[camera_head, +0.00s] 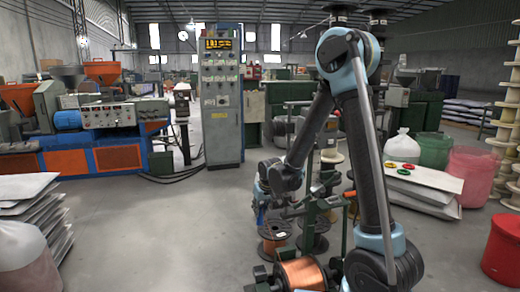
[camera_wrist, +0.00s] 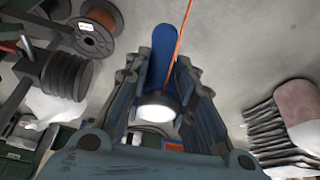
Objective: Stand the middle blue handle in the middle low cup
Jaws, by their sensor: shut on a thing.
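A blue handle (camera_wrist: 163,62) shows between the fingers of my gripper (camera_wrist: 160,92) in the wrist view, and my gripper is shut on it. Its near end is dark with a bright round face. A thin orange line runs along its far part. I cannot make out the middle low cup in either view.
Copper spools (camera_head: 302,273) stand below and right of my gripper, close to my arm. A spool (camera_wrist: 97,30) and a dark ribbed roller (camera_wrist: 66,76) lie at the wrist view's left. Stacked sacks (camera_head: 28,205) are at far left. Open floor (camera_head: 165,230) lies left of my gripper.

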